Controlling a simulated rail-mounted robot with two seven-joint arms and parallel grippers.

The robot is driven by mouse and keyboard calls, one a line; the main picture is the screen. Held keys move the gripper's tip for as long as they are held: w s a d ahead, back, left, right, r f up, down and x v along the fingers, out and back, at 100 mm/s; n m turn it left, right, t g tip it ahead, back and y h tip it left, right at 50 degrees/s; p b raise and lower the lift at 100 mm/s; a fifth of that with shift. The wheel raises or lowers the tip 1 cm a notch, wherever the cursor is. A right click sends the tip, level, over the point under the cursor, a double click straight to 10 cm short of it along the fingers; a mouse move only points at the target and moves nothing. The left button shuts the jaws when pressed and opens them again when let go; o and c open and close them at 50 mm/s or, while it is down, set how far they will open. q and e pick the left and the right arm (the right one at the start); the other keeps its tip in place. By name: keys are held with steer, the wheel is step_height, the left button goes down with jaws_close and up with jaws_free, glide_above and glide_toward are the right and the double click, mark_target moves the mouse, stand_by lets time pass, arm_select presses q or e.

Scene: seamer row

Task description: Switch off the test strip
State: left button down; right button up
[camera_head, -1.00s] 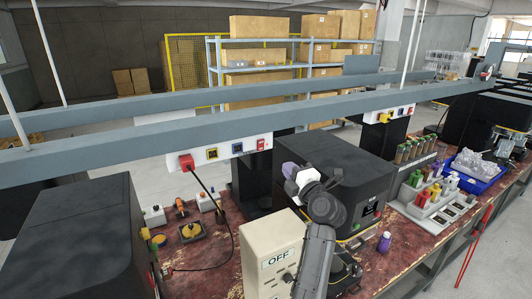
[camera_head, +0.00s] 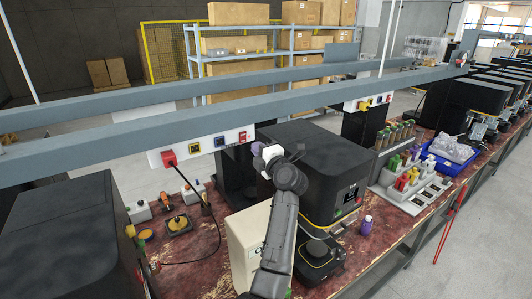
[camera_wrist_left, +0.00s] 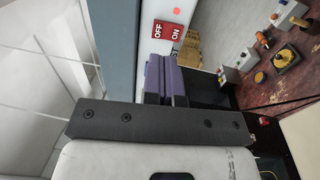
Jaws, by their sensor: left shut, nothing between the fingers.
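A white power strip (camera_head: 206,146) hangs under the near grey beam, with a red plug (camera_head: 169,158) at its left end. Its red rocker switch (camera_head: 243,137) is at the right end. In the left wrist view the switch (camera_wrist_left: 167,31) reads OFF and ON, and a small red indicator (camera_wrist_left: 177,11) shows beside it. My left gripper (camera_head: 257,149) is just right of and below the switch. Its purple fingers (camera_wrist_left: 164,78) are shut and empty, pointing at the switch with a small gap visible. My right gripper is not in view.
The grey beam (camera_head: 130,133) runs right above the strip. A black machine (camera_head: 315,165) stands close right of the gripper. A beige box (camera_head: 243,240) is partly hidden by my arm. A second strip (camera_head: 376,102) with a yellow plug hangs farther right. A black cable droops from the red plug.

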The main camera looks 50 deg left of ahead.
mark_target(244, 136)
arm_select(q)
steer(key=a, duration=0.2)
steer(key=a+p, duration=0.1)
steer(key=a, duration=0.3)
steer(key=shift+w+a+r+p, duration=0.2)
steer(key=shift+a+r+p, duration=0.05)
steer(key=shift+r+p, duration=0.15)
steer(key=p, duration=0.3)
steer(key=shift+a+r+h, duration=0.3)
steer(key=shift+r+h, duration=0.05)
steer(key=shift+h, duration=0.05)
steer(key=shift+f+p, duration=0.15)
steer(key=shift+p, duration=0.7)
steer(key=shift+s+a+f, duration=0.1)
steer(key=shift+a+f, duration=0.05)
steer(key=shift+f, duration=0.15)
